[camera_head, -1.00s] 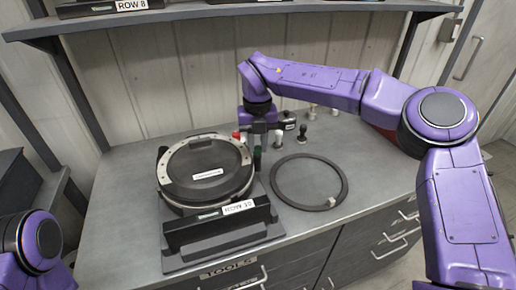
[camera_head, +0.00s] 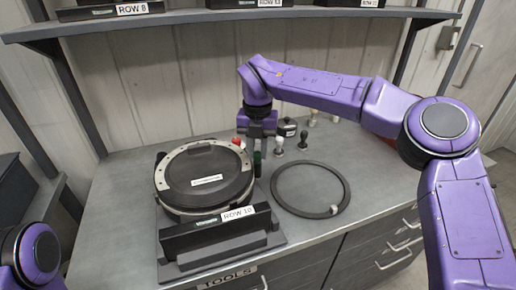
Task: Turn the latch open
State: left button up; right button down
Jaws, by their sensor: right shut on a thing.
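The seed meter (camera_head: 205,206) is a round black housing with a pale rim, standing on the grey bench at centre left. My right gripper (camera_head: 257,158) points down at the meter's far right edge and is shut on a small part there. I take this part to be the latch; the fingers and its small size hide most of it. A red piece (camera_head: 238,142) shows just left of the fingers, and a dark green piece (camera_head: 257,170) shows at their lower end. My left gripper is out of view.
A black ring (camera_head: 311,190) lies flat right of the meter. Small knobbed pieces (camera_head: 303,139) stand behind it. A black holder labelled ROW 10 (camera_head: 215,232) stands in front of the meter. A shelf (camera_head: 220,23) crosses above. The bench's right front is clear.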

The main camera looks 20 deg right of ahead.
aim_at(258, 153)
jog(key=c, duration=1.2)
grip_release()
jog(key=shift+f, duration=0.1)
jog(key=shift+o, duration=1.3)
jog(key=shift+w, duration=0.2)
notch_tip(258, 153, up, 10)
jog(key=shift+r, duration=0.2)
jog(key=shift+d, duration=0.15)
